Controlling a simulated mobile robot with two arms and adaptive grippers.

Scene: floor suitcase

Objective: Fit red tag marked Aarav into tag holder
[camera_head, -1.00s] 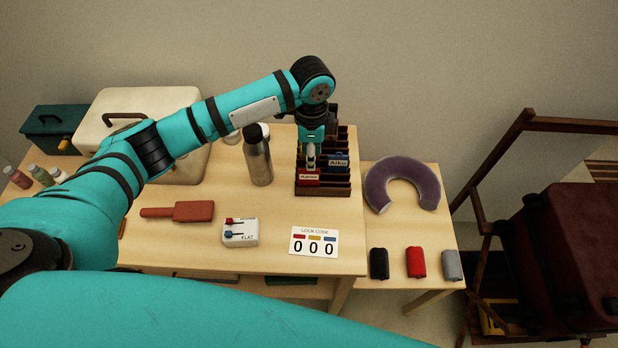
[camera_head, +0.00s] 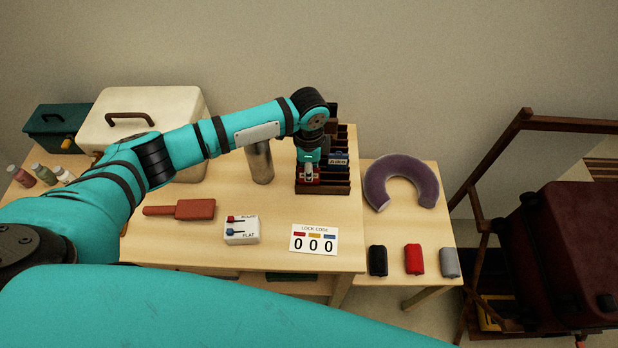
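The red tag (camera_head: 314,182) sits in a front slot of the dark wooden rack (camera_head: 323,190). Most of it, including its lettering, is hidden behind my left gripper (camera_head: 309,176). The gripper points down at the tag, its fingertips at or touching the tag's top; whether they are closed on it is too small to tell. A blue tag marked Aiko (camera_head: 338,160) stands in the rack just to the right and behind. A dark red suitcase (camera_head: 570,250) stands at the far right; I cannot make out a tag holder on it. My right gripper is not in view.
A metal bottle (camera_head: 260,162) stands left of the rack, partly under my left arm. A purple neck pillow (camera_head: 402,183) lies to its right. A lock code card (camera_head: 314,240), a switch box (camera_head: 241,230) and a red paddle-shaped item (camera_head: 180,210) lie in front.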

